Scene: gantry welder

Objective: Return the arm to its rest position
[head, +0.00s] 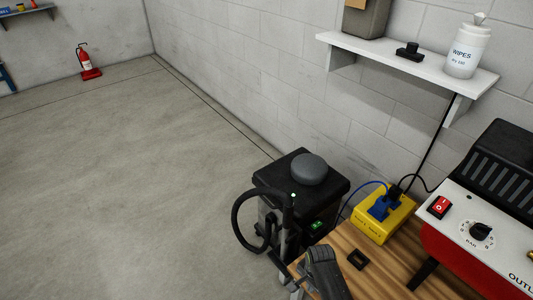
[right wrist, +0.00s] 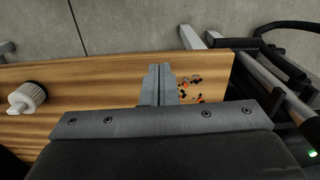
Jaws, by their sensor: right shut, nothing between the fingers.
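My right gripper (head: 322,268) shows at the bottom of the head view, over the left end of the wooden bench (head: 376,272). In the right wrist view its two grey fingers (right wrist: 158,72) are pressed together with nothing between them, above the bench top. My left gripper is in neither view. How far the right fingertips are above the wood is hard to tell.
A black machine (head: 325,190) with a round grey lid and a hose stands beside the bench. A yellow box (head: 385,228) and a red-and-white machine (head: 474,226) sit on the bench. A white knob (right wrist: 27,97) shows in the wrist view. The floor at left is clear.

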